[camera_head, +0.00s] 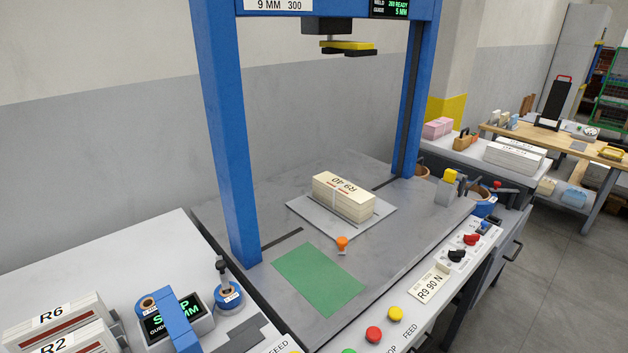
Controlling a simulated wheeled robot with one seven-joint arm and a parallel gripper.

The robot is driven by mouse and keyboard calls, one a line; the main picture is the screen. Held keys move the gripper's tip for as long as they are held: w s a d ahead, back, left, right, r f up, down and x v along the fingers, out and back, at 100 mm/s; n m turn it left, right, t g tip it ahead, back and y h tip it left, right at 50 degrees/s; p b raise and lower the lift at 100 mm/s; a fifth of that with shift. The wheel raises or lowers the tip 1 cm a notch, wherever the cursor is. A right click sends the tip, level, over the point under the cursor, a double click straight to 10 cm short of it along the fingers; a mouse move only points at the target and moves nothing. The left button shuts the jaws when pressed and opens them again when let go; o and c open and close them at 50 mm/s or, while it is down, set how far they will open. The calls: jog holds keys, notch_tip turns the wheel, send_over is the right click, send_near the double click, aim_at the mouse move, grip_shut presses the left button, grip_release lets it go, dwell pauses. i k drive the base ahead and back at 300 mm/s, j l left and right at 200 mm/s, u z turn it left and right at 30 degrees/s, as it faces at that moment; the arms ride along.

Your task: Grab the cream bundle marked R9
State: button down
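The cream bundle (343,197) marked R9 lies flat on a light grey plate (298,204) on the grey machine table. Its marking is on the top face and reads upside down from here, with more characters after R9 that I cannot read surely. A thin band seems to run around its middle. The bundle is fully visible and nothing touches it from above. My gripper does not show in this view.
A blue arch (227,130) spans the table, with a black and yellow head (347,46) hanging above. An orange knob (342,244) stands in front of the bundle. A green mat (318,281) lies nearer. Bundles marked R6 (52,318) and R2 (75,341) sit lower left.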

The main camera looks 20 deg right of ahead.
aim_at(355, 203)
jog(key=i+l+z, duration=0.25)
jog(key=i, duration=0.2)
jog(key=i+l+z, duration=0.3)
jog(key=i, duration=0.2)
